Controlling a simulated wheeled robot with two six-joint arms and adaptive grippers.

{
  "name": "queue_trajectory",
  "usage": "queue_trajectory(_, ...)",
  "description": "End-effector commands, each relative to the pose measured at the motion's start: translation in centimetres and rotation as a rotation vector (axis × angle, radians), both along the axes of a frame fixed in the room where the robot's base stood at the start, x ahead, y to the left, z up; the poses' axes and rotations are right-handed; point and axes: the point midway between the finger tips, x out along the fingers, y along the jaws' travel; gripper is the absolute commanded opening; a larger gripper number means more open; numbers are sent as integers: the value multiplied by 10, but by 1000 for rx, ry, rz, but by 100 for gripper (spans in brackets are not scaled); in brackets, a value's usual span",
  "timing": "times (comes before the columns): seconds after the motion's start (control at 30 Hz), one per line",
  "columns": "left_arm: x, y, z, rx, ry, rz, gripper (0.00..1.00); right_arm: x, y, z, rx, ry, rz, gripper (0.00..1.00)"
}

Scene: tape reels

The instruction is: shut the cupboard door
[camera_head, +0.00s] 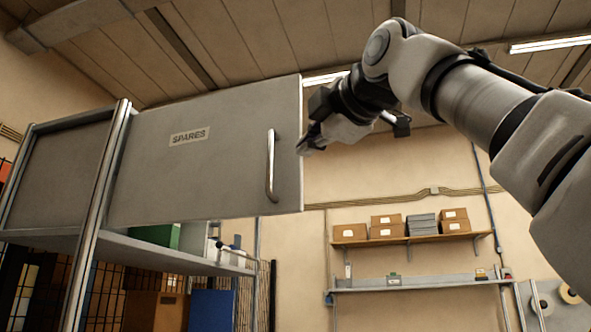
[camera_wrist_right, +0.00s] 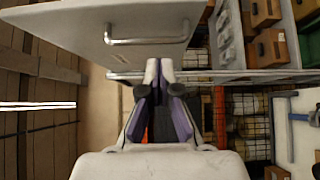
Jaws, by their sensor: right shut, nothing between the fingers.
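The grey cupboard door (camera_head: 215,160) with a "SPARES" label hangs open in the head view, swung out from the metal post on its left. Its bar handle (camera_head: 271,165) is near the free right edge. In the right wrist view the door (camera_wrist_right: 75,25) fills the top left, with the handle (camera_wrist_right: 148,40) on it. My right gripper (camera_head: 303,148) is shut and empty beside the door's free edge. In the wrist view its fingertips (camera_wrist_right: 165,66) are together, just below the door's edge; I cannot tell whether they touch it. My left gripper is not in view.
A shelf (camera_head: 160,251) below the door carries a green box (camera_head: 158,235). Cardboard boxes (camera_head: 386,222) stand on a wall shelf behind. In the wrist view, brown boxes (camera_wrist_right: 266,46) sit in the cupboard at the right. Space right of the door is clear except for my arm.

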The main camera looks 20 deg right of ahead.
Motion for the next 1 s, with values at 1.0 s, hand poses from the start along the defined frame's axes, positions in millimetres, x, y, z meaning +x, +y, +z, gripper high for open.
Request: queue_trajectory(1.0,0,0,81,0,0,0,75,105,-15,0,4,3,2,0)
